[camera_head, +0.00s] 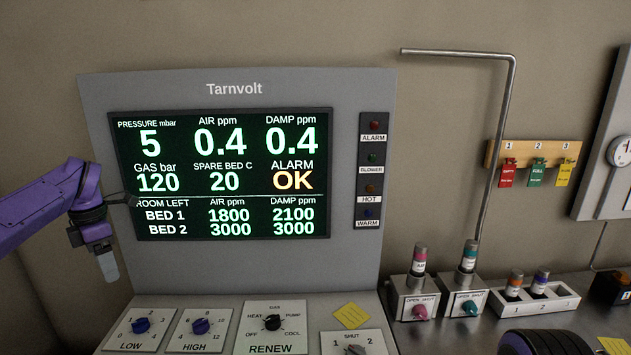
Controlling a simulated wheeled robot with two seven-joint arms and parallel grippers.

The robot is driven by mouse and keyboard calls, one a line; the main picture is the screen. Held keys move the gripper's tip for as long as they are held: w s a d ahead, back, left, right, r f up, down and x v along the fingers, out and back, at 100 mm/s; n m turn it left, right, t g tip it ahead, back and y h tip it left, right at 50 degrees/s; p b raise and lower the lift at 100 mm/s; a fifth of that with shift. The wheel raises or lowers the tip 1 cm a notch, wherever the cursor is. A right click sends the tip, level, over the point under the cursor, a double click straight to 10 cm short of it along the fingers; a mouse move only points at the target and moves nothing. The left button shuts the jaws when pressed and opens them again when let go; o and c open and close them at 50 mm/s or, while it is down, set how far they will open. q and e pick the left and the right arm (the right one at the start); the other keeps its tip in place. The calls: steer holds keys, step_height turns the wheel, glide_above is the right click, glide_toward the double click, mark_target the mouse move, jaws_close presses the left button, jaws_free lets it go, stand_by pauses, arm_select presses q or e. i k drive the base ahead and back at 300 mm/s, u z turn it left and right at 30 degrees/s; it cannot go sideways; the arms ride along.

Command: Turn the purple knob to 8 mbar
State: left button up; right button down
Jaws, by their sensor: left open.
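The HIGH dial plate (184,346) lies at the lower left of the console. The knob's exact pointer direction is too small to tell. The screen (220,172) reads PRESSURE 5 mbar and ALARM OK. My left gripper (113,232) is open and empty at the screen's left side, above and to the left of the knob, apart from it. My right gripper is not in view.
Open/shut valve blocks (416,298) and a vial rack (540,303) stand farther right, near a bent pipe (496,150).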

mark_target(200, 326)
steer(key=k, duration=0.9)
